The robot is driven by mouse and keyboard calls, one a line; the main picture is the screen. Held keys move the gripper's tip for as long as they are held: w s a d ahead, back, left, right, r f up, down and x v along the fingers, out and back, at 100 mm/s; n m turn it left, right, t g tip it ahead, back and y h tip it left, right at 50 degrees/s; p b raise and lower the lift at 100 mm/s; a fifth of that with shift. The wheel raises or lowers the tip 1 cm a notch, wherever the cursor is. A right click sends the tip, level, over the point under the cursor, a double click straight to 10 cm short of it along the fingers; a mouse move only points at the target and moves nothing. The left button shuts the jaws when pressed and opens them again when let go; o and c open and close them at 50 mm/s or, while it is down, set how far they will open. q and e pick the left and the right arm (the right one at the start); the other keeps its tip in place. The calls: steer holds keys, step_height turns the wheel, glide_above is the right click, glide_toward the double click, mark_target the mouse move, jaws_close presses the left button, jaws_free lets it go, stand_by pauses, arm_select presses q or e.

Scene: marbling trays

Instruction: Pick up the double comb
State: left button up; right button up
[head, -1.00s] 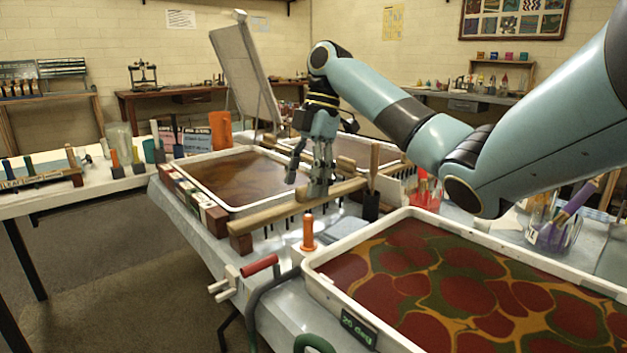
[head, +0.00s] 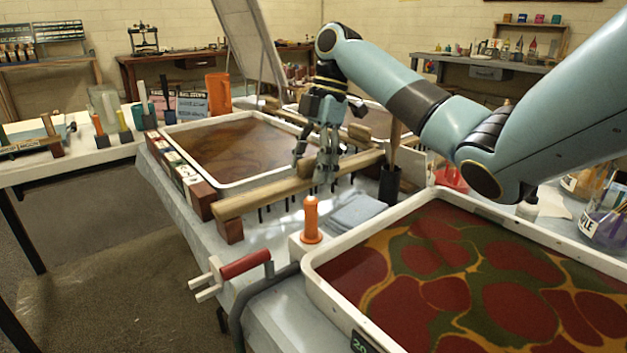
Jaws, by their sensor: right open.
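The double comb (head: 258,200) is a long pale wooden bar with dark teeth hanging below it. It lies across the near side of the brown-bath tray, its left end by a reddish wooden block (head: 229,229). My right gripper (head: 314,165) comes down from above at the comb's middle, its fingers apart and pointing down. One finger shows at the far side of the bar and the other overlaps it. The fingers hide part of the comb, and I cannot tell whether they touch it. My left gripper is not in view.
A white tray (head: 313,262) of red and green marbling fills the right front. An orange-handled tool (head: 311,220) stands near its corner. A folded grey-blue cloth (head: 356,211) and a dark holder (head: 389,184) are right of the comb. A red-handled crank (head: 244,264) sticks out at the front edge.

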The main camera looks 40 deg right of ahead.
mark_target(309, 181)
steer(key=x, duration=0.2)
steer(key=b+x, duration=0.1)
steer(key=shift+d+f, duration=0.15)
steer(key=shift+f, duration=0.3)
steer(key=shift+r, duration=0.1)
steer(key=c, duration=1.2)
